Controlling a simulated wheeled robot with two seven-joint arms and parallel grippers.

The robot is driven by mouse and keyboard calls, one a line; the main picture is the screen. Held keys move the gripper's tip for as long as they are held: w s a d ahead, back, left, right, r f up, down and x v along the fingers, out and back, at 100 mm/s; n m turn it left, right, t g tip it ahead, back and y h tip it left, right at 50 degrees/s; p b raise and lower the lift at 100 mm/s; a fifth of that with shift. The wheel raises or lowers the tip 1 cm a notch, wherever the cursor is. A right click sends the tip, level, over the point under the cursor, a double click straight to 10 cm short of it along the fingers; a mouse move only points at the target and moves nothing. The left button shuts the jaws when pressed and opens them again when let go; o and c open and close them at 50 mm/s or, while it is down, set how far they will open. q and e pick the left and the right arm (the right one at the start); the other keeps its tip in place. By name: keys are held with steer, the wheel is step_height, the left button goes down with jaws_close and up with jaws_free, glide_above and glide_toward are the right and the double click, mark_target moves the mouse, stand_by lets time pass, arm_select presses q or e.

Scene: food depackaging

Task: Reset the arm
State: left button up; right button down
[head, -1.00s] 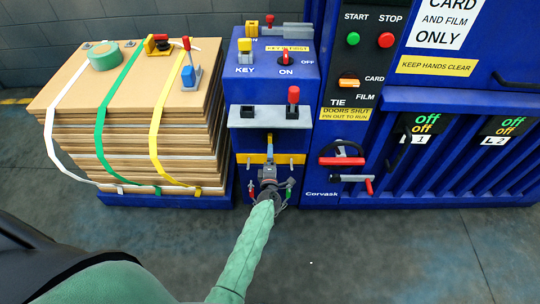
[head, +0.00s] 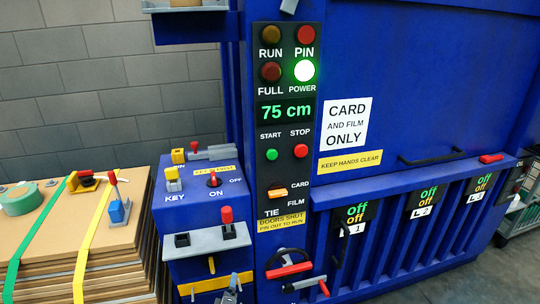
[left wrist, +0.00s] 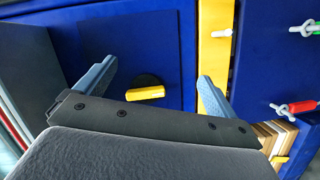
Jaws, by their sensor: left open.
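My left gripper (left wrist: 157,72) is open and empty in the left wrist view, its two blue-grey fingers apart. Between the fingers, beyond them, a yellow-handled knob on a black disc (left wrist: 145,93) sits on a blue panel. I cannot tell the distance from the fingers to it. In the head view only a small part of the left gripper (head: 230,291) shows at the bottom edge, in front of the blue control box (head: 203,193). The rest of that arm is out of view there. My right gripper is in neither view.
The blue baler's control panel (head: 286,128) reads 75 cm with the power lamp lit. A grey shelf (head: 205,241) with a red-topped lever (head: 227,220) juts from the box. A strapped cardboard stack (head: 55,234) stands left. Red and green clips (left wrist: 297,107) hang right in the wrist view.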

arm_select(q)
steer(key=s+d+f+m+g+h, duration=0.2)
steer(key=s+d+f+m+g, duration=0.15)
steer(key=s+f+m, duration=0.35)
steer(key=s+d+f+m+g+h, duration=0.25)
steer(key=f+m+g, duration=0.25)
steer(key=f, duration=0.4)
steer(key=s+a+f+m+g+y, duration=0.1)
steer(key=s+f, duration=0.5)
steer(key=s, duration=0.6)
steer(key=s+a+f+m+g+y, duration=0.1)
steer(key=s+a+f, duration=0.4)
steer(key=s, duration=0.7)
steer(key=s+a+f+m+g+y+b, duration=0.1)
steer(key=s+a+f+m+g+y, duration=0.1)
steer(key=s+f, duration=0.6)
steer(key=s+a+g, duration=0.1)
steer(key=s+g, duration=0.1)
steer(key=s, duration=0.2)
steer(key=shift+s+a+f+m, duration=0.25)
steer(key=shift+s+a+m, duration=0.05)
steer(key=shift+a+m, duration=0.1)
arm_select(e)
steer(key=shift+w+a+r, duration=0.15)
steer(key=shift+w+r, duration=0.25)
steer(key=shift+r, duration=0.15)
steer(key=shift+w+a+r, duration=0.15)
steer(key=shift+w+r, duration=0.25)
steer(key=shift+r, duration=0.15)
